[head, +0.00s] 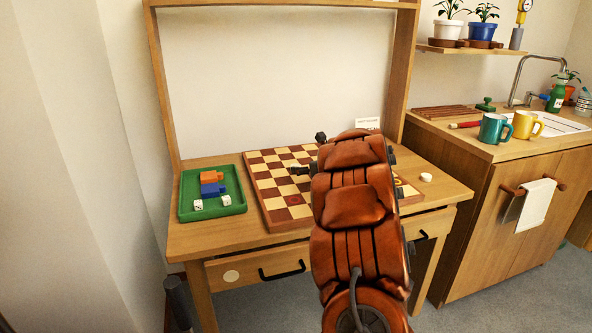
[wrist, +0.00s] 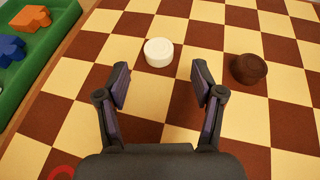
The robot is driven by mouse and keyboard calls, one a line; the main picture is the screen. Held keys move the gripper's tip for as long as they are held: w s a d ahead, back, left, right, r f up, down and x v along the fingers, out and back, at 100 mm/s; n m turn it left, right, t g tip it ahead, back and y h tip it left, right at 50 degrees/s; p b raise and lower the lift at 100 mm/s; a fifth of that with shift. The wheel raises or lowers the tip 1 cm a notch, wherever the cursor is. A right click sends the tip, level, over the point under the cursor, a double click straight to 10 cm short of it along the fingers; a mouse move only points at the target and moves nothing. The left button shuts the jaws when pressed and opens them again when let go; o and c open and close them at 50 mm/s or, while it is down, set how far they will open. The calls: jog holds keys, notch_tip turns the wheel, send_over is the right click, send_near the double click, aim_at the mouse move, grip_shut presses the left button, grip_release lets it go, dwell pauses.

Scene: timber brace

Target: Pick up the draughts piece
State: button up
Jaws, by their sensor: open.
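A white draughts piece (wrist: 158,52) lies on the checkered board (wrist: 85,75), just beyond and between my fingertips in the wrist view. A dark brown draughts piece (wrist: 248,68) lies on the board to the right, outside my right finger. My gripper (wrist: 161,72) is open and empty above the board. In the head view my arm covers the right part of the board (head: 275,215), and my gripper (head: 303,170) is small over its middle.
A green tray (head: 212,213) with orange and blue blocks and dice stands left of the board. A white round piece (head: 426,177) lies on the tabletop to the right. A small card (head: 367,123) stands behind the board. Mugs (head: 493,128) stand on the right counter.

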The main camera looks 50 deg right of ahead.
aim_at(296, 165)
jog(key=shift+r+x, duration=0.15)
jog(key=shift+x, duration=1.1)
jog(key=shift+r+x, duration=0.1)
jog(key=shift+x, duration=1.1)
jog(key=shift+w+a, duration=0.1)
jog(key=shift+w, duration=0.05)
jog(key=shift+c, duration=0.5)
jog(key=c, duration=0.8)
